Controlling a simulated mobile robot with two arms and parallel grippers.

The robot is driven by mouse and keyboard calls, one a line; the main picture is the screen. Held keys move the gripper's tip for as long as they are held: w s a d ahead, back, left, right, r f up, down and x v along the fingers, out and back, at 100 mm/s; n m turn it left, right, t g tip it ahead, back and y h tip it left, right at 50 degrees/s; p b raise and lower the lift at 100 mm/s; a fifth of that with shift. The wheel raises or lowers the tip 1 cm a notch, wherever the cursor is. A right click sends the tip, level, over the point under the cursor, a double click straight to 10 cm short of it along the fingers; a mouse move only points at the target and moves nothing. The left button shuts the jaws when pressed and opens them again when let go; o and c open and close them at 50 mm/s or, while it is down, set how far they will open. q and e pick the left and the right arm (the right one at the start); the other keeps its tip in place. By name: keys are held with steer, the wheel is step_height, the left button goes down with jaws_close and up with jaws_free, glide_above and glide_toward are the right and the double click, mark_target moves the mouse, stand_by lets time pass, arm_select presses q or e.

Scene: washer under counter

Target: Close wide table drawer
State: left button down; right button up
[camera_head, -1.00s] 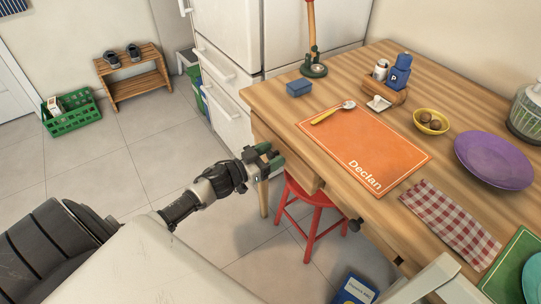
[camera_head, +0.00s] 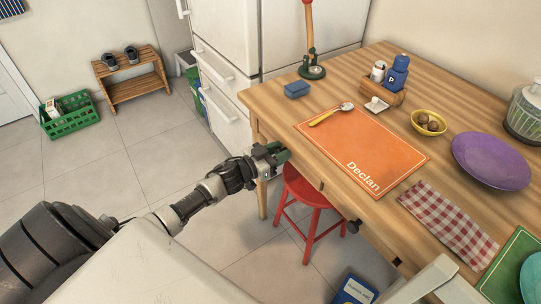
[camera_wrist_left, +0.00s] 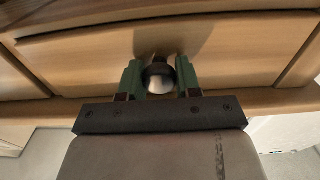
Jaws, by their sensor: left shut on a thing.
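The wide wooden table drawer (camera_head: 308,173) is below the near edge of the table, next to the fridge end. Its front (camera_wrist_left: 80,60) fills the left wrist view and looks nearly level with the frame around it. My left gripper (camera_head: 273,154) is at the drawer front. In the wrist view its green fingers (camera_wrist_left: 158,80) stand on both sides of the round dark knob (camera_wrist_left: 158,70) and are shut on it. The head view hides the knob behind the gripper. My right gripper is in neither view.
A red stool (camera_head: 306,205) stands under the table, close to the drawer. A white chair (camera_head: 430,285) is at the near right. The table top holds an orange placemat (camera_head: 360,150) and a purple plate (camera_head: 491,160). Open floor lies left of the table.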

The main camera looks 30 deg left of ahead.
arm_select(q)
steer(key=shift+w+d+r, duration=0.1)
steer(key=shift+w, duration=0.1)
steer(key=c, duration=0.8)
jaws_free()
steer(key=shift+w, duration=0.1)
steer(key=shift+d, duration=0.1)
